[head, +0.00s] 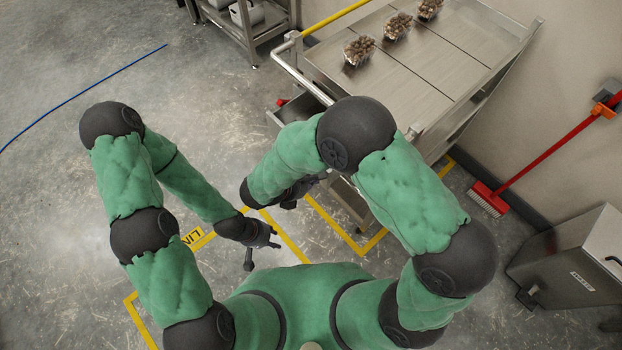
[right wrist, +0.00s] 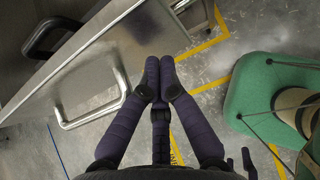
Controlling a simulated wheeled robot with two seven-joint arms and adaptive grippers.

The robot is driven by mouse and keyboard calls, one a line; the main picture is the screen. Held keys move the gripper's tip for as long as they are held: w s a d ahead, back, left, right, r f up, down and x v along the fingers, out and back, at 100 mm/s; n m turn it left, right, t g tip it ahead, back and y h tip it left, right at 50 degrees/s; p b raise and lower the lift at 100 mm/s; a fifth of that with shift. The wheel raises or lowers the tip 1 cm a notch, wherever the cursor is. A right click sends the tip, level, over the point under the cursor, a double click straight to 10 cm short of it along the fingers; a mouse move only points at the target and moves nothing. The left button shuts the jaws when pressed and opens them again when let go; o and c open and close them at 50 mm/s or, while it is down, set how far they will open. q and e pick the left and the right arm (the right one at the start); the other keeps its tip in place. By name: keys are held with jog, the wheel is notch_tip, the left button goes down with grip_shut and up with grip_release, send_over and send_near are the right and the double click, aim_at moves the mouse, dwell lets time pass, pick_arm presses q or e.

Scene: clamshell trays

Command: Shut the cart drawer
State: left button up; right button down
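The steel cart (head: 440,75) stands at the upper right in the head view. Its drawer (head: 288,112) juts out from the cart's near left side, partly hidden behind my right arm. In the right wrist view the drawer's flat front (right wrist: 135,45) bears a U-shaped metal handle (right wrist: 95,110). My right gripper (right wrist: 159,72) has its fingertips together, empty, just right of the handle and close to the front; I cannot tell whether it touches. It also shows in the head view (head: 302,190), partly hidden. My left gripper (head: 262,252) hangs over the floor with fingers spread, empty.
Three clear clamshell trays (head: 396,25) with brown contents stand on the cart top. A red broom (head: 540,155) leans by the wall. A steel bin (head: 570,265) stands at the right. Yellow tape (head: 345,235) marks the floor. The floor at the left is mostly clear.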

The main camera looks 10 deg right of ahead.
jog(key=w+d, duration=0.2)
jog(key=d, duration=0.1)
jog(key=w+d, duration=0.2)
jog(key=d, duration=0.1)
jog(key=w+d+b, duration=0.1)
jog(key=w+d, duration=0.2)
jog(key=shift+w+d, duration=0.1)
jog(key=shift+d, duration=0.3)
